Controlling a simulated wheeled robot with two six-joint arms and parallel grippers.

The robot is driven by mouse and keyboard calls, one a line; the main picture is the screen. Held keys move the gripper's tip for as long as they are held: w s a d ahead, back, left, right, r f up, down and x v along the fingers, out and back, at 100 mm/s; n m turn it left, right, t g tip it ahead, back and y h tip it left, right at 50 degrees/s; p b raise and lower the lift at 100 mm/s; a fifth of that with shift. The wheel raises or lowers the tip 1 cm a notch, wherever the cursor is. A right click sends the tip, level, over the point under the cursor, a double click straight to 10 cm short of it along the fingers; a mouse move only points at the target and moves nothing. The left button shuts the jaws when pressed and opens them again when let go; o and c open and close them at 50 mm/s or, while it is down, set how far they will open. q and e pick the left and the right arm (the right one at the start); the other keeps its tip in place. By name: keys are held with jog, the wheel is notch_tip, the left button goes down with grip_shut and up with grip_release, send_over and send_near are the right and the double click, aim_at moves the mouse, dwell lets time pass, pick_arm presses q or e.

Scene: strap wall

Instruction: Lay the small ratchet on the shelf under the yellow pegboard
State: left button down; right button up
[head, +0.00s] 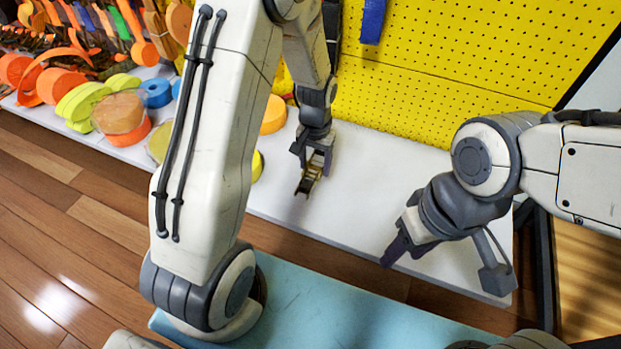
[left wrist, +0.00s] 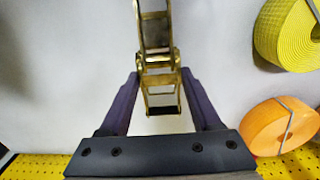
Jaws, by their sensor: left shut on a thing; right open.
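The small ratchet (head: 307,184), a brass-coloured metal buckle, is between the fingers of my left gripper (head: 314,160). The left gripper is shut on it, and it hangs over the white shelf (head: 385,180) under the yellow pegboard (head: 450,60). I cannot tell whether the ratchet touches the shelf. In the left wrist view the ratchet (left wrist: 158,65) stands out beyond the purple fingers, in front of the plain white surface. My right gripper (head: 395,250) is open and empty, over the front right part of the shelf.
An orange roll (head: 273,114) and other strap rolls stand left of my left gripper. The left wrist view shows a yellow roll (left wrist: 290,35) and an orange roll (left wrist: 280,126). A blue strap (head: 373,20) hangs on the pegboard. The shelf's middle and right are bare.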

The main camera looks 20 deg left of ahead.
aim_at(311, 173)
pick_arm(q)
jog(key=shift+w+a+f, duration=0.25)
jog(key=shift+a+f, duration=0.15)
jog(key=shift+a, duration=0.2)
notch_tip(311, 173, down, 4)
jog(key=b, duration=0.3)
jog(key=shift+r, duration=0.1)
jog(key=shift+c, duration=0.5)
grip_release()
